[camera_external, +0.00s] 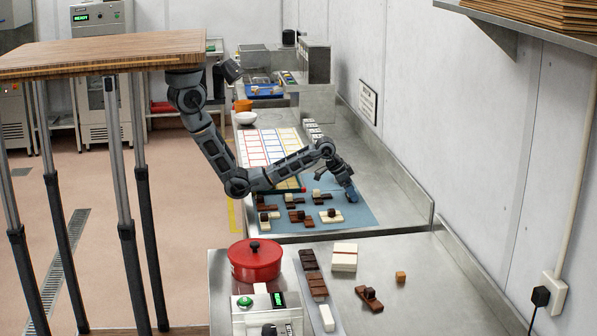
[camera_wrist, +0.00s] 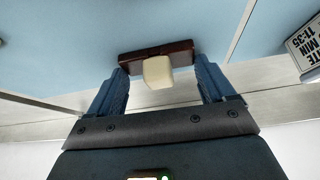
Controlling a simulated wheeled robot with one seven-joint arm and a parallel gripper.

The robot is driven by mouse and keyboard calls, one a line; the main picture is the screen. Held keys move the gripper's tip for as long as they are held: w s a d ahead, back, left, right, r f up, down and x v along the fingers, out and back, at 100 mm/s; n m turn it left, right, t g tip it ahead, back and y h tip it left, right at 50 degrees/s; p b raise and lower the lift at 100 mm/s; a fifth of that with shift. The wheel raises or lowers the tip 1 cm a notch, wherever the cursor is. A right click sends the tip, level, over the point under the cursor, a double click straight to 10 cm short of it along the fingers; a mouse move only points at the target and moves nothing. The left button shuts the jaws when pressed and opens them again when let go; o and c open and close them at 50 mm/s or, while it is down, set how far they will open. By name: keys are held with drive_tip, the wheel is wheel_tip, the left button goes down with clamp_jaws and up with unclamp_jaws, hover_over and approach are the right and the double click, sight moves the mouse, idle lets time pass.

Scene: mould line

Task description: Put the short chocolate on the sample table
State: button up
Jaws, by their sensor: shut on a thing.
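My gripper (camera_external: 350,190) is over the right end of the blue mat (camera_external: 352,222) on the far steel counter. In the wrist view my gripper (camera_wrist: 163,74) is shut on a dark brown chocolate bar (camera_wrist: 130,60) with a cream cube (camera_wrist: 158,72) on it. The blue surface shows beyond the held piece; I cannot tell whether they touch. Several other brown and cream chocolates, such as a dark one with a brown cube (camera_external: 297,217) and a cream one (camera_external: 331,216), lie on the mat. I cannot tell which surface is the sample table.
On the near counter stand a red lidded pot (camera_external: 254,263), brown bars (camera_external: 314,286), a white block (camera_external: 343,262), an orange-brown cube (camera_external: 400,277) and a dark piece (camera_external: 369,299). A wall runs along the right.

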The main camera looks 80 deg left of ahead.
drive_tip(key=o, duration=1.2)
drive_tip(key=shift+r, duration=0.1)
drive_tip(key=v, duration=1.2)
